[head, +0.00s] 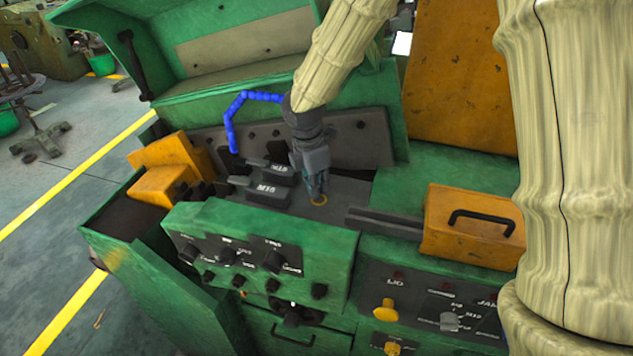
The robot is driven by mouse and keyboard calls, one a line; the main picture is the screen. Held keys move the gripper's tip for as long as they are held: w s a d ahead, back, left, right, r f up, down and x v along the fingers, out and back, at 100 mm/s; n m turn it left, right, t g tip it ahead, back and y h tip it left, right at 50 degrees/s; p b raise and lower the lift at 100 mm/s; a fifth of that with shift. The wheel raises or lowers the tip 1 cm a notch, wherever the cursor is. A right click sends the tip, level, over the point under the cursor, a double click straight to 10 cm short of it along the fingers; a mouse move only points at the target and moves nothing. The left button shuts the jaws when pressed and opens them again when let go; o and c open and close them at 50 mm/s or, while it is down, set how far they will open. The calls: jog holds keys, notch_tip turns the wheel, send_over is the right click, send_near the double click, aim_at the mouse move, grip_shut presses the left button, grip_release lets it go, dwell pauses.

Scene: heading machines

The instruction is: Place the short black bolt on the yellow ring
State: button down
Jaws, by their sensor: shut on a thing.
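My gripper (316,192) points down over the dark work surface of the green machine. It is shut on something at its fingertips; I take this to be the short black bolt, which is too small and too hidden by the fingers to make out. The yellow ring (319,201) lies on the dark surface directly at my fingertips, partly covered by them. I cannot tell whether the bolt touches the ring.
Dark blocks marked M15 (262,191) lie left of my gripper. A blue jointed hose (232,122) arches behind them. An orange box with a black handle (472,228) stands at right. The green control panel (262,245) rises in front.

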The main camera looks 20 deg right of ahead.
jog(key=shift+s+r, duration=0.2)
jog(key=shift+s, duration=0.3)
jog(key=shift+s+r, duration=0.15)
jog(key=shift+s, duration=0.3)
jog(key=shift+w+f, duration=0.45)
jog(key=shift+w, duration=0.05)
jog(key=c, duration=1.7)
grip_release()
jog(key=shift+w+f, duration=0.1)
jog(key=shift+w, duration=0.15)
jog(key=shift+o, duration=0.5)
jog(key=shift+s+r, duration=0.3)
jog(key=shift+s, duration=0.2)
jog(key=shift+w+r, duration=0.15)
jog(key=shift+w, duration=0.2)
jog(key=shift+a+r+b, duration=0.1)
jog(key=shift+r+b, duration=0.3)
notch_tip(320, 180, up, 11)
jog(key=a+b, duration=0.1)
jog(key=b, duration=0.2)
jog(key=shift+s+a+f, duration=0.15)
jog(key=shift+s+a, duration=0.1)
